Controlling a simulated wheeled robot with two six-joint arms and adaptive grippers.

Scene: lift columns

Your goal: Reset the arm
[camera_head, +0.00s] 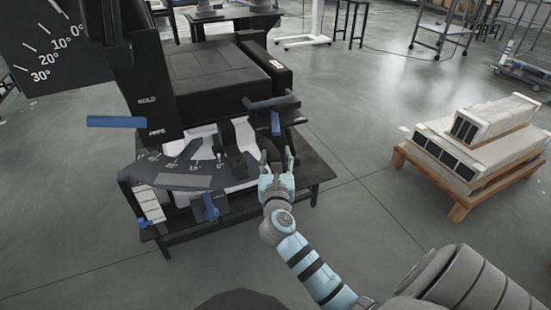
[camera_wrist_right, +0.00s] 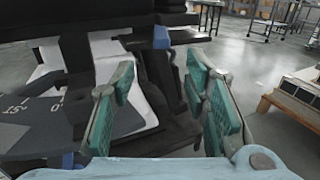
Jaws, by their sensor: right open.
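A black machine (camera_head: 215,70) stands on a low black table, with a curved angle scale (camera_head: 185,175) on its front and a dark swing arm (camera_head: 232,158) over a white bed. A blue handle (camera_head: 275,123) hangs at its right front; it also shows in the right wrist view (camera_wrist_right: 161,37). My right gripper (camera_head: 277,165) is open and empty at the machine's right front corner, just below this handle and right of the swing arm. In the right wrist view its two green-padded fingers (camera_wrist_right: 158,98) stand wide apart, with dark machine parts beyond them. My left gripper is out of view.
Other blue handles stick out at the machine's left (camera_head: 115,122) and low front (camera_head: 210,206). A large angle plate (camera_head: 50,50) is at the upper left. A wooden pallet with white boxes (camera_head: 465,150) stands at right. The grey floor between is clear.

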